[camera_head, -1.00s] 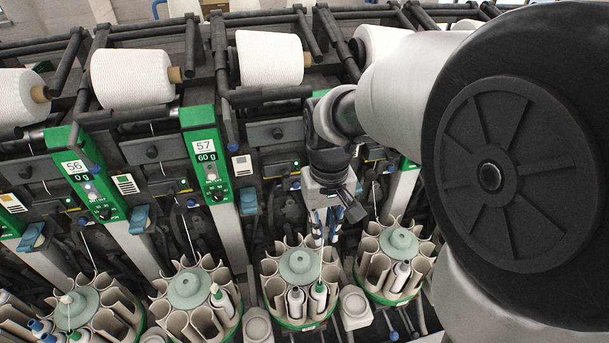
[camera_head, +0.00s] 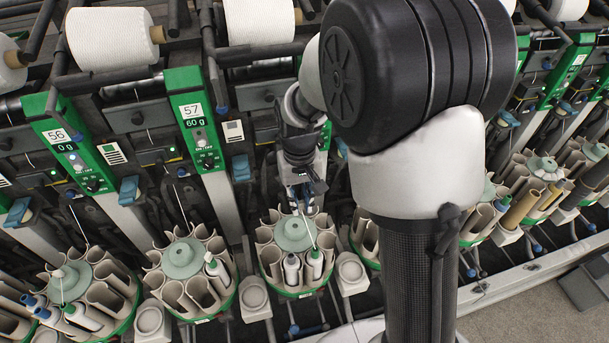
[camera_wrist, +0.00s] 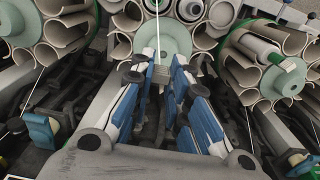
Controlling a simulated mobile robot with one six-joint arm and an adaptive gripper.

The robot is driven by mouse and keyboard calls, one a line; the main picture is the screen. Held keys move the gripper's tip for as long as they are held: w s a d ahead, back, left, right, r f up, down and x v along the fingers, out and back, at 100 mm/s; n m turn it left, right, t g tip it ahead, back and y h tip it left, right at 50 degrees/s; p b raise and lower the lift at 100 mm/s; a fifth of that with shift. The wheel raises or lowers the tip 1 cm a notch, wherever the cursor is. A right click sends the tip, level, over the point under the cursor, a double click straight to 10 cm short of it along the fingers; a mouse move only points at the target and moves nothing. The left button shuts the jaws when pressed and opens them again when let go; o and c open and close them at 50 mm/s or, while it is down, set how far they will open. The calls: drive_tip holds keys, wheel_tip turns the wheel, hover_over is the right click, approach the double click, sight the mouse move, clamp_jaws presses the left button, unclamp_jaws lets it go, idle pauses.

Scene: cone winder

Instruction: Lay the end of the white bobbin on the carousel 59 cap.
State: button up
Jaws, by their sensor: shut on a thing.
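My gripper (camera_head: 303,198) points down just above and behind a carousel with a round pale green cap (camera_head: 293,234). In the wrist view its blue-and-white fingers (camera_wrist: 168,78) are close together at the near edge of that cap (camera_wrist: 165,37). A thin white yarn end (camera_wrist: 157,28) runs from between the fingertips across the cap. In the head view the yarn slants down towards the white bobbin with a green top (camera_head: 315,262). Another white bobbin (camera_head: 291,266) stands beside it in the carousel pockets. No number 59 is readable.
Panels 56 (camera_head: 68,150) and 57 (camera_head: 195,115) stand at the left. A carousel with a similar cap (camera_head: 182,258) stands left of mine. White cones (camera_head: 108,38) line the top. My own arm hides much of the middle right.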

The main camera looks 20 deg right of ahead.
drive_tip(key=b, duration=0.1)
hover_over(295, 225)
wheel_tip(295, 225, down, 7)
drive_tip(key=shift+s+r, duration=0.1)
drive_tip(key=shift+r, duration=0.05)
drive_tip(key=shift+f+b, duration=1.6)
drive_tip(key=shift+f, duration=0.1)
drive_tip(key=shift+f, duration=0.55)
drive_tip(key=o, duration=0.7)
drive_tip(key=shift+o, duration=0.7)
drive_tip(key=o, duration=0.4)
drive_tip(key=shift+c, duration=0.2)
drive_tip(key=shift+r, duration=0.1)
